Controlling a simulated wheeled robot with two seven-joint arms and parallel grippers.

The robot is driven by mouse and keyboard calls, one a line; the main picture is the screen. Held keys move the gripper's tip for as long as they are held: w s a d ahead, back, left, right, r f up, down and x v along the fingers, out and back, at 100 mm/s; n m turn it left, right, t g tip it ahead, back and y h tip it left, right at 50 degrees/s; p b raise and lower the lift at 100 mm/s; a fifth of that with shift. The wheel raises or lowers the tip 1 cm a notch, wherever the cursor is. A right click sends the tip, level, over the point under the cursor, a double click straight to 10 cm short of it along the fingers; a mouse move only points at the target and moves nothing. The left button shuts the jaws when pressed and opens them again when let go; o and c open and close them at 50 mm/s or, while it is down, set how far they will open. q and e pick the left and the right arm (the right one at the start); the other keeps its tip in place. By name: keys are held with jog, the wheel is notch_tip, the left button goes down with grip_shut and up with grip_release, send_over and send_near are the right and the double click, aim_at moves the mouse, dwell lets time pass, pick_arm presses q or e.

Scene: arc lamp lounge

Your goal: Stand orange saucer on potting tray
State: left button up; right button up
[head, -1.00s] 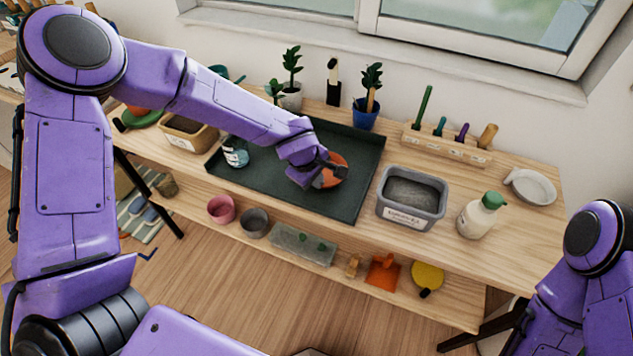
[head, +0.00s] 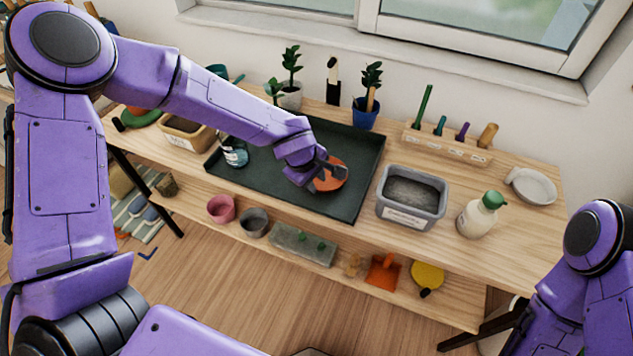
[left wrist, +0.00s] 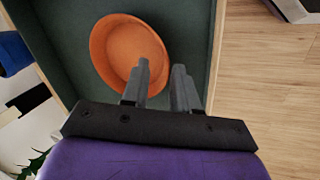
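The orange saucer (head: 328,181) is a shallow round dish, lying open side up on the dark green potting tray (head: 349,147), right of the tray's middle. My left gripper (head: 333,169) is over the saucer's rim. In the left wrist view, the saucer (left wrist: 112,50) has one finger over its inside and the other outside its rim. The fingers (left wrist: 162,72) stand apart with a gap between them. The tray (left wrist: 188,30) shows around the saucer. My right gripper is out of view; only part of that arm shows at the right edge.
A glass jar (head: 236,155) stands on the tray's left part. A grey bin (head: 411,205) and a green-topped bottle (head: 480,215) stand right of the tray. Potted plants (head: 366,112) and a tool rack (head: 445,147) line the back. The tray's front right is clear.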

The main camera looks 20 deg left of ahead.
pick_arm(q)
jog(key=v, duration=1)
jog(key=s+a+f+m+g+y, duration=0.1)
jog(key=s+a+f+y, duration=0.25)
jog(key=s+f, duration=0.4)
jog(key=s+a+f+m+y, duration=0.1)
jog(key=s+a+f+y, duration=0.3)
jog(key=f, duration=0.7)
jog(key=s+a+f+m+h, duration=0.1)
jog(key=s+f+m, duration=0.1)
jog(key=s+f, duration=0.2)
jog(key=s+a+f+m+h, duration=0.2)
jog(key=s+f, duration=0.3)
jog(key=s, duration=0.6)
jog(key=shift+s+m+t+p, duration=0.2)
jog(key=shift+m+t+p, duration=0.15)
jog(key=shift+m, duration=0.25)
jog(key=shift+a, duration=0.1)
